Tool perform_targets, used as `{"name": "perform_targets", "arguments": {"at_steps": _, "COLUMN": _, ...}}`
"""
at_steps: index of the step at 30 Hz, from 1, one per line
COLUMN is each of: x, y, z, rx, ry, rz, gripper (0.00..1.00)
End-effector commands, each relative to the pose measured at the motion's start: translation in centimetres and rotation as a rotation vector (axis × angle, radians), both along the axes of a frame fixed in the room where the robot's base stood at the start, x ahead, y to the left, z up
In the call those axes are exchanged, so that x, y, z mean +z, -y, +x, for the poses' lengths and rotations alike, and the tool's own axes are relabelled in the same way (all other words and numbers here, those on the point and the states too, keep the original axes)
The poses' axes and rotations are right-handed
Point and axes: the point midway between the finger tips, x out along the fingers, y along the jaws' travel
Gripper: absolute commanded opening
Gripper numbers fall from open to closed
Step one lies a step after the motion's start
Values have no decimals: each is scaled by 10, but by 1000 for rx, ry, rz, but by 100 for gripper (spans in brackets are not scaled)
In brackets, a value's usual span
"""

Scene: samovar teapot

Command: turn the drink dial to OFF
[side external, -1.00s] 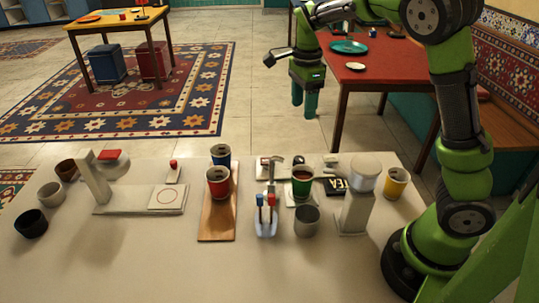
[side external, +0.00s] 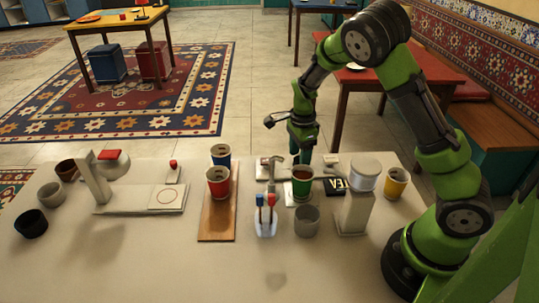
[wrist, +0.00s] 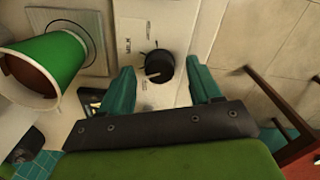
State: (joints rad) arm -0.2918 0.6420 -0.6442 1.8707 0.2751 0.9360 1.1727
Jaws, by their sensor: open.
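The drink dial (wrist: 160,64) is a round black knob on a pale panel (wrist: 172,22) in the wrist view. A light pointer mark on it faces lower left. Small lettering surrounds it; one label seems to read MILK, and the others are too small to read. My gripper (wrist: 163,78) is open, its two teal fingers on either side of the dial; I cannot tell whether they touch it. In the side view my gripper (side external: 303,150) points down just behind the green cup (side external: 302,188). The dial is not discernible there.
The green cup with brown drink (wrist: 60,62) stands close left of the fingers in the wrist view. A grey cup (side external: 307,222), a white-topped grinder-like stand (side external: 356,205) and a yellow cup (side external: 396,184) are nearby. A wooden board (side external: 217,225) carries two cups. The counter's front is clear.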

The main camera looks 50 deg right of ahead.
Motion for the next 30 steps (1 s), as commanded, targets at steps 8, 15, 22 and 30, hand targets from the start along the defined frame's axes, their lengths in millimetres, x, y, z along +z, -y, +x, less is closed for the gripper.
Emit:
{"name": "perform_targets", "arguments": {"at_steps": 8, "x": -5, "y": 0, "z": 0, "rx": 0, "ry": -1, "rz": 0, "gripper": 63}}
{"name": "perform_targets", "arguments": {"at_steps": 15, "x": -5, "y": 0, "z": 0, "rx": 0, "ry": 0, "rz": 0, "gripper": 40}}
{"name": "perform_targets", "arguments": {"at_steps": 22, "x": -5, "y": 0, "z": 0, "rx": 1, "ry": 0, "rz": 0, "gripper": 8}}
{"name": "perform_targets", "arguments": {"at_steps": 30, "x": -4, "y": 0, "z": 0, "rx": 34, "ry": 0, "rz": 1, "gripper": 8}}
